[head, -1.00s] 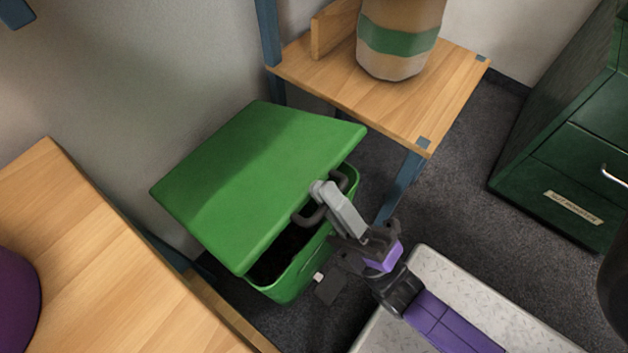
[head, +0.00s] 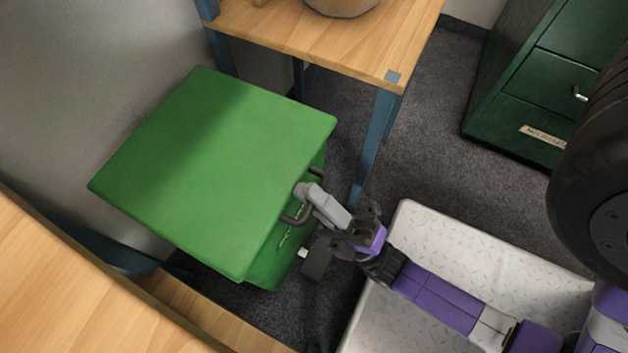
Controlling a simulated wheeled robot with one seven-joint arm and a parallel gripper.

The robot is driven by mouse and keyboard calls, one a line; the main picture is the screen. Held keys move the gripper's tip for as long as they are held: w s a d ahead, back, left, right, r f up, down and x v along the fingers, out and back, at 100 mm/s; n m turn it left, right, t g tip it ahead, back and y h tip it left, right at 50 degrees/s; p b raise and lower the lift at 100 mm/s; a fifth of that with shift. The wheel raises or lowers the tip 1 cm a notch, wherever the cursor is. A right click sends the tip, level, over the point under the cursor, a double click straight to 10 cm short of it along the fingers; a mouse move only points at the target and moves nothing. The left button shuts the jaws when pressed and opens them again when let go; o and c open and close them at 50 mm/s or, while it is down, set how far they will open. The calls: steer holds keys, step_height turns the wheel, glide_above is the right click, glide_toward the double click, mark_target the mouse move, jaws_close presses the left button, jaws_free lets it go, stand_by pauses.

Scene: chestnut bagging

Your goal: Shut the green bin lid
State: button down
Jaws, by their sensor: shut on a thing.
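The green bin (head: 270,275) stands on the dark floor between the wooden furniture, in the middle left of the head view. Its green lid (head: 215,165) lies over the top of the bin, and no dark opening shows at the front from here. Whether the lid's edge is fully seated I cannot tell. A dark handle (head: 319,173) sticks out from the lid's front edge. My gripper (head: 305,198) is at that handle, shut on it; the fingers hide its middle part.
A wooden shelf (head: 330,45) with blue legs stands behind the bin. A wooden surface (head: 50,300) is at the lower left. Green drawers (head: 530,85) stand at the upper right. Dark carpet (head: 430,130) lies open between shelf and drawers.

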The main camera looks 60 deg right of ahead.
steer(key=shift+f, duration=0.45)
steer(key=c, duration=1.8)
jaws_free()
steer(key=p+v, duration=0.1)
steer(key=v, duration=0.6)
steer(key=shift+s+r, duration=0.1)
steer(key=shift+s, duration=0.2)
steer(key=shift+r, duration=0.1)
steer(key=r+m+g+p, duration=0.4)
steer(key=r+m+p, duration=0.2)
steer(key=r+p, duration=0.7)
steer(key=r+m+g+p, duration=0.4)
steer(key=r+m+p, duration=0.2)
steer(key=r+p, duration=0.7)
steer(key=s+r+m+g+p, duration=0.1)
steer(key=r+m+g+p, duration=0.3)
steer(key=r+p, duration=1)
steer(key=shift+a+r+m+g, duration=0.15)
steer(key=shift+r+m+g, duration=0.05)
steer(key=shift+r+m, duration=0.4)
steer(key=shift+a+r+m+g, duration=0.1)
steer(key=shift+r+m+g, duration=0.1)
steer(key=shift+r+m, duration=0.35)
